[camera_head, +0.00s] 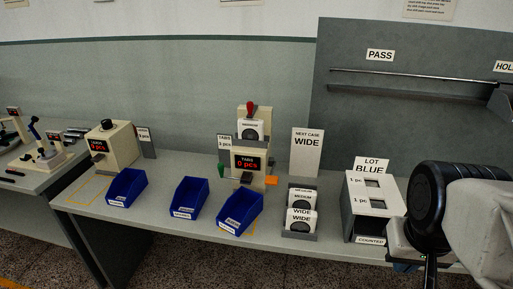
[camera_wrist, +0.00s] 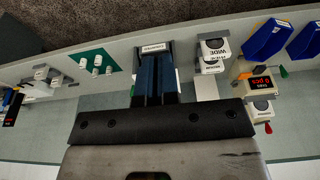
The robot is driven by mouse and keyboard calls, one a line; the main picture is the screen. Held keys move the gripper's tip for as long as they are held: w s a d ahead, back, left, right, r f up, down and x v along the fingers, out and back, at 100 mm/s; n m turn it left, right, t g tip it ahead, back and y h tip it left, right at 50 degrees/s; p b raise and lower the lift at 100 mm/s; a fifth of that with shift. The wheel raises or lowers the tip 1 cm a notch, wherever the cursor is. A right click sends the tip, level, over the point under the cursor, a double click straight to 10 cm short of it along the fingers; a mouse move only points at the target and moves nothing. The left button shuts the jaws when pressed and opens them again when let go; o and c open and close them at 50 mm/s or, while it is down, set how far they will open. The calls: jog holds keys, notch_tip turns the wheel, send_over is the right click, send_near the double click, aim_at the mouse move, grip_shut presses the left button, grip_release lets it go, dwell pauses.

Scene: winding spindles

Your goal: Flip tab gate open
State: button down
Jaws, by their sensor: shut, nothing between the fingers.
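The tab dispenser (camera_head: 250,160) stands mid-bench in the head view, a cream housing with a red "0 pcs" display, a red knob (camera_head: 249,107) on top, a green piece at left and an orange piece (camera_head: 271,181) at right. Which part is the tab gate I cannot tell for sure. The dispenser also shows at the right of the wrist view (camera_wrist: 258,88). My gripper (camera_wrist: 157,58) is shut and empty, its blue fingers side by side. It is well to the right of the dispenser in the head view, by the LOT BLUE box (camera_head: 362,205), apart from the dispenser.
Three blue bins (camera_head: 127,187) line the bench front, one right before the dispenser. Between the dispenser and my arm stand a WIDE sign (camera_head: 306,152) and a case rack (camera_head: 299,235). Another display unit (camera_head: 112,146) stands at left. A rail (camera_head: 400,80) crosses the back panel.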

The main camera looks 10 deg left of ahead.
jog(key=w+a+r+m+y, duration=0.1)
jog(key=w+a+y, duration=0.1)
jog(key=w+a, duration=0.8)
jog(key=w+a+r+y, duration=0.15)
jog(key=w+a, duration=0.35)
jog(key=w, duration=0.9)
jog(key=w+a+f+m+y, duration=0.1)
jog(key=w+a+f, duration=0.4)
jog(key=w+a, duration=0.4)
jog(key=w+a+f+m+y, duration=0.1)
jog(key=w+a+f, duration=0.3)
jog(key=w+a, duration=0.6)
jog(key=shift+a+f+y, duration=0.35)
jog(key=shift+a+y, duration=0.2)
jog(key=shift+a, duration=0.6)
send_near(223, 167)
notch_tip(223, 167, down, 4)
jog(key=shift+w+a+f, duration=0.25)
jog(key=shift+w+a, duration=0.05)
jog(key=shift+a, duration=0.3)
jog(key=shift+w+a+f, duration=0.3)
jog(key=shift+a, duration=0.25)
jog(key=shift+w+a+f, duration=0.25)
jog(key=shift+w+a, duration=0.05)
jog(key=shift+a, duration=0.3)
